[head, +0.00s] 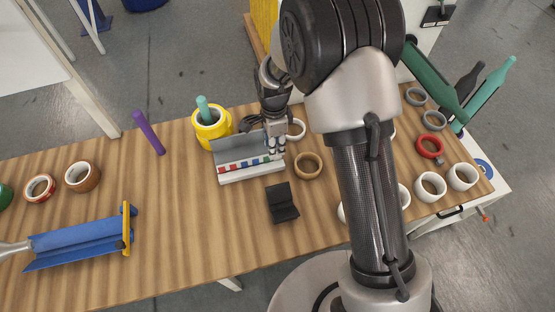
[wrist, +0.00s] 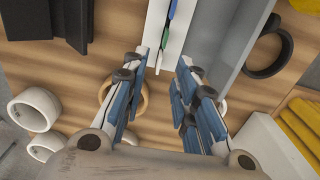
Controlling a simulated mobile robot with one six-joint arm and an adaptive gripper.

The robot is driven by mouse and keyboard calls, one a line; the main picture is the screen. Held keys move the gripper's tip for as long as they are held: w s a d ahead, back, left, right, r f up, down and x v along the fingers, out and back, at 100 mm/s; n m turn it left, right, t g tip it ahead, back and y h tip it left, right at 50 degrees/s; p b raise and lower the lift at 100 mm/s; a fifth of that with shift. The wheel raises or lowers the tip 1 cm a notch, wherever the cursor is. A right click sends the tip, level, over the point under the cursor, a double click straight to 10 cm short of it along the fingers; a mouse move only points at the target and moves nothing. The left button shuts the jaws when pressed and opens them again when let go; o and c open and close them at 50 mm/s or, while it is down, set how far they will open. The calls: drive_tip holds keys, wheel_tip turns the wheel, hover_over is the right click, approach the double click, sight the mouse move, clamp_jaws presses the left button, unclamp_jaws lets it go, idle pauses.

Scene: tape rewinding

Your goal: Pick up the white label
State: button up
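A grey and white holder (head: 251,177) stands on the table with a row of small red, white, blue and green labels. I cannot clearly single out the white label against the white holder. My gripper (head: 275,153) is over the right end of this row, pointing down. In the wrist view my gripper (wrist: 164,58) is open, with nothing visible held between its fingers. A green label (wrist: 168,35) and a blue label (wrist: 173,8) show just beyond the fingertips, on the white part of the holder (wrist: 182,45).
A tan tape ring (head: 308,166) and a black folded object (head: 282,202) lie close to the holder. A yellow container (head: 212,128) stands behind it. White rolls (head: 430,187) are at the right.

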sight(278, 158)
drive_tip(key=f, duration=0.2)
drive_tip(key=f+b, duration=0.1)
drive_tip(key=f, duration=0.1)
drive_tip(key=d+f+b, duration=0.1)
drive_tip(key=f, duration=0.1)
drive_tip(key=shift+w, duration=0.15)
drive_tip(key=shift+r, duration=0.1)
drive_tip(key=shift+c, duration=0.4)
clamp_jaws()
